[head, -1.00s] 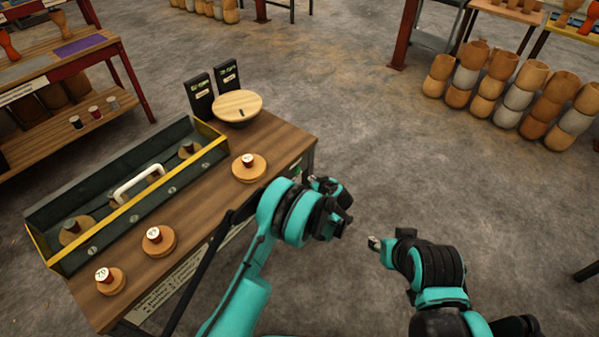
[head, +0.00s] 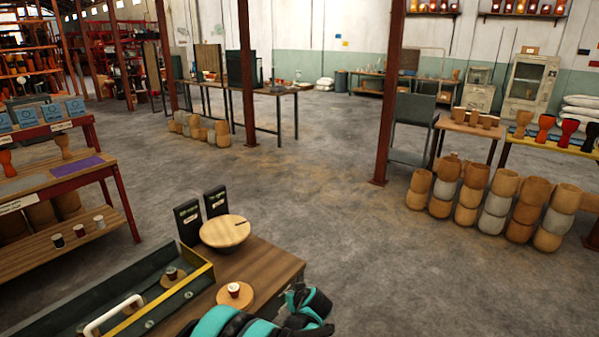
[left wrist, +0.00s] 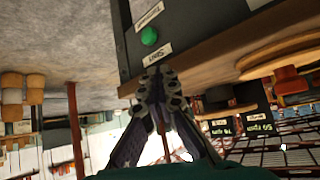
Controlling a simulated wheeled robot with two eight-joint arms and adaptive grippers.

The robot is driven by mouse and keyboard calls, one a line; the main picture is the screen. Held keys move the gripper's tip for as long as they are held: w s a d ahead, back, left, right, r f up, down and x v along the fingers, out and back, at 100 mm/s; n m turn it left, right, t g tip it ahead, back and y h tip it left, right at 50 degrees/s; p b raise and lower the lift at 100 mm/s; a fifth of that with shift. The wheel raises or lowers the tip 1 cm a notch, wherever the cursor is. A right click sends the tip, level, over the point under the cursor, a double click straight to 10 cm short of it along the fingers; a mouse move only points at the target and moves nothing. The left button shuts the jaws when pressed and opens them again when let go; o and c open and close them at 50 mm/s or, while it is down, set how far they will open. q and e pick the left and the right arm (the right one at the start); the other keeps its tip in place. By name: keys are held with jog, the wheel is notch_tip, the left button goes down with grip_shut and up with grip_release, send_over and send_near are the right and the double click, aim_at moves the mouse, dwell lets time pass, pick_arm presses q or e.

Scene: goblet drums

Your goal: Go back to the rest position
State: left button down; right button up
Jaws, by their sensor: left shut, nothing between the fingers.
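My left gripper (left wrist: 160,80) is shut and empty in the left wrist view, with its fingertips together in front of a dark panel. That view looks upside down, and the panel carries a green button (left wrist: 149,36) and white labels. In the head view my left arm comes in at the bottom edge, with the dark wrist and gripper area (head: 312,304) just right of the wooden table's (head: 262,267) near corner. The fingers cannot be made out there. My right gripper is not in view.
The table holds a wooden bowl (head: 225,231), two black signs (head: 188,222), a disc with a small cup (head: 235,295) and a dark tray with a yellow edge (head: 189,289). Stacked pots (head: 474,186) stand at right. The floor (head: 370,250) between is clear.

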pick_arm(q)
jog(key=s+a+r+m+g+h, duration=0.1)
jog(key=s+a+r, duration=0.5)
jog(key=s+r, duration=0.2)
jog(key=s+a+r+m+h, duration=0.1)
jog(key=s+a+r, duration=0.4)
jog(key=s+r, duration=0.25)
jog(key=s+a+m+h, duration=0.1)
jog(key=s+a, duration=0.1)
jog(key=s, duration=0.8)
jog(key=s+a, duration=0.1)
jog(key=s, duration=0.9)
jog(key=shift+a+f+m+g+h, duration=0.3)
jog(key=shift+a+f+m+h, duration=0.05)
jog(key=shift+a+m+h, duration=0.05)
